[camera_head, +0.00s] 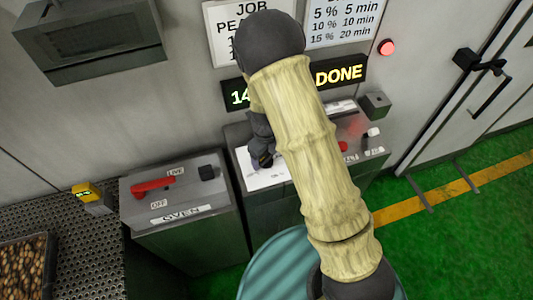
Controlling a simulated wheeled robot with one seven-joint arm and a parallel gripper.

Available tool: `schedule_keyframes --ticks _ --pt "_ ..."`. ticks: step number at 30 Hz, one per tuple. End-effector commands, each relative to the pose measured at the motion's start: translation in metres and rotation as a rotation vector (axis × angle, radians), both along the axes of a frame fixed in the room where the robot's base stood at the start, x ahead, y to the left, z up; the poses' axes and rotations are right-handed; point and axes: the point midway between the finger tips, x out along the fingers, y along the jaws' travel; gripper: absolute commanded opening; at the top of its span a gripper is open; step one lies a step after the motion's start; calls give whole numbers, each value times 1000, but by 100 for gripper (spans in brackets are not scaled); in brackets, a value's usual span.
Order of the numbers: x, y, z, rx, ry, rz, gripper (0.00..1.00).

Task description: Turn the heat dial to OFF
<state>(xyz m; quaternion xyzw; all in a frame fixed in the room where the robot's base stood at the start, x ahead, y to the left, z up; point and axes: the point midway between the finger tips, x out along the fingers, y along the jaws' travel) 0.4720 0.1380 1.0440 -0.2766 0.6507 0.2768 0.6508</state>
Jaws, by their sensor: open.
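My gripper (264,163) is dark and reaches down onto the white-topped face of the middle control box (262,181). It is small in the picture and partly covered by my pale arm, and its jaws are open. I cannot make out the heat dial; the gripper and arm cover much of that panel, so its setting and any contact with it cannot be told.
An oven box (190,237) at left has a red lever (153,187) between LIVE and OFF labels. A lit display (339,72) reads DONE. A red lamp (386,47) glows. A teal rounded object (278,262) stands in front. Green floor is clear at right.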

Motion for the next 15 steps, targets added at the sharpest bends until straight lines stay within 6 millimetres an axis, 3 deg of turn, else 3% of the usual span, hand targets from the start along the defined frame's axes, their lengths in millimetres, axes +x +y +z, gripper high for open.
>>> schedule_keyframes --ticks 3,10,15 --pt "0 0 0 0 0 0 74" --pt "0 0 0 0 0 0 32" --pt "0 0 0 0 0 3 32"
